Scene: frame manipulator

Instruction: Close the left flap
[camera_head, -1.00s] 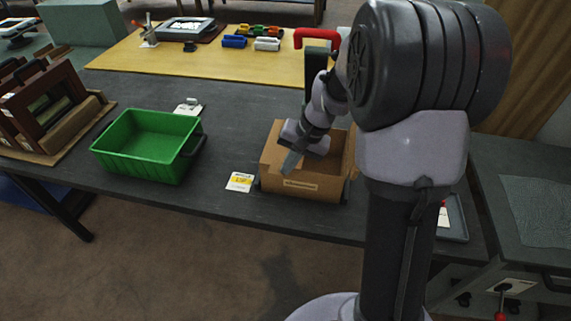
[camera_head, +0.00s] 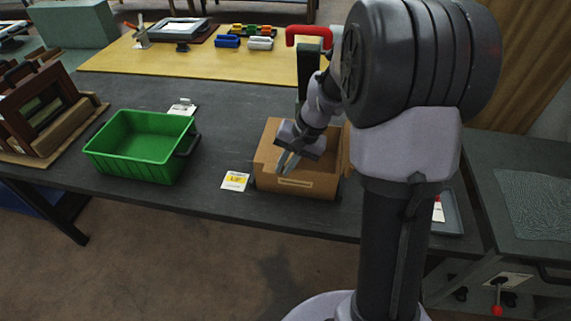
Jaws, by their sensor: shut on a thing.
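The open cardboard box (camera_head: 308,187) stands near the table's front edge, with a pale label strip on its front wall. Its left flap (camera_head: 268,146) shows as a tan panel at the left side of the box, left of my wrist. My gripper (camera_head: 287,162) is over the left front part of the box, fingers pointing down and toward the camera. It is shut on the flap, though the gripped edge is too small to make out. My arm and wrist hide much of the box's inside and right side.
A green bin (camera_head: 140,158) stands to the left, with a yellow-and-white card (camera_head: 235,181) between it and the box. A yellow mat (camera_head: 200,62) with small coloured parts lies behind. Wooden frames (camera_head: 38,105) stand at far left.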

